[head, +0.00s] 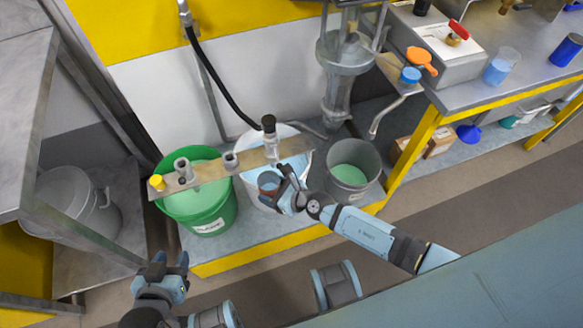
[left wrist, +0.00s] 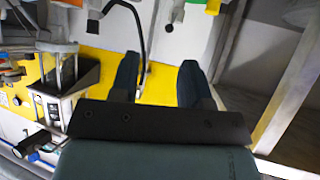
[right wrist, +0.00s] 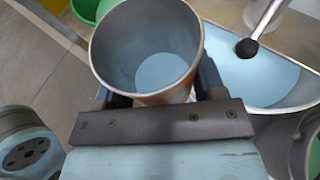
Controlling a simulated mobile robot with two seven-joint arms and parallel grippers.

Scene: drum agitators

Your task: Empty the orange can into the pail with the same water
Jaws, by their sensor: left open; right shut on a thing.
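The orange can (head: 268,186), brownish in this light, is held by my right gripper (head: 284,184) at the front of the white pail (head: 250,200). The right wrist view shows into the can (right wrist: 190,82), with pale blue liquid at its bottom; it looks about upright. The white pail holds blue water (right wrist: 250,80). The green pail (head: 213,215) on the left holds green liquid, and the grey pail (head: 368,192) on the right also holds green liquid. My left gripper (head: 172,262) is open and empty, low in front of the green pail.
A flat metal bar (head: 215,170) with agitator fittings spans the green and white pails. A dark-capped agitator shaft (head: 270,138) stands over the white pail. A metal column (head: 342,80) rises behind the grey pail. A lidded grey pot (head: 75,200) stands at left.

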